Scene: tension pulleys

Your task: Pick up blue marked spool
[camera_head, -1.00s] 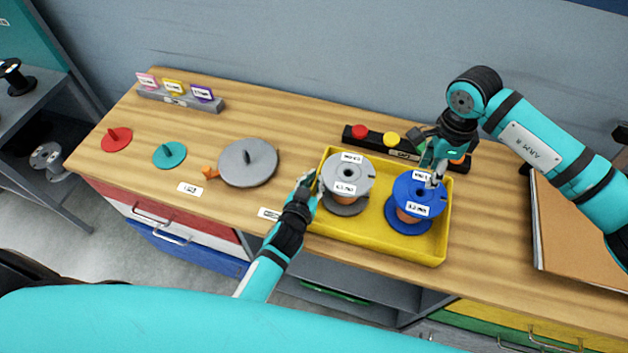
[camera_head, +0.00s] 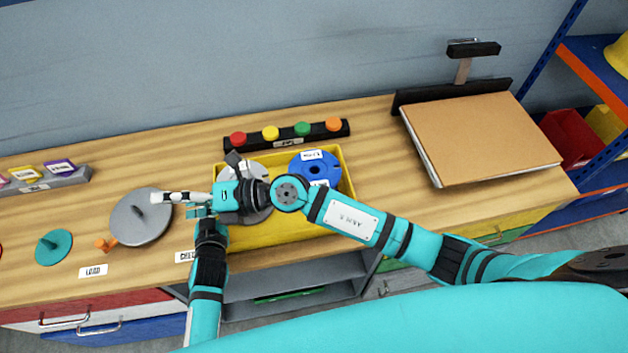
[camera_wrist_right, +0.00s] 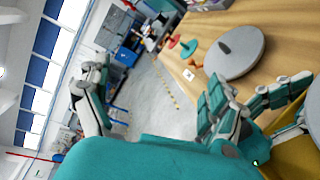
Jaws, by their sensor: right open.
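The blue spool (camera_head: 318,165) stands in the right part of the yellow tray (camera_head: 347,181), with white labels on its top flange. My right arm crosses in front of its lower part. A grey spool (camera_head: 236,170) stands left of it, partly hidden by my right wrist. My right gripper (camera_head: 184,204) is open and empty, left of the tray and away from the blue spool. Its spread fingers also show in the right wrist view (camera_wrist_right: 150,100). My left arm rises from below to the tray's left side; its gripper is mostly hidden behind the right one.
A grey disc with a knob (camera_head: 141,217) and a teal disc (camera_head: 54,247) lie on the bench left of the tray. A black bar with coloured buttons (camera_head: 287,133) stands behind the tray. A cardboard-coloured board (camera_head: 480,137) lies at right, with free bench between.

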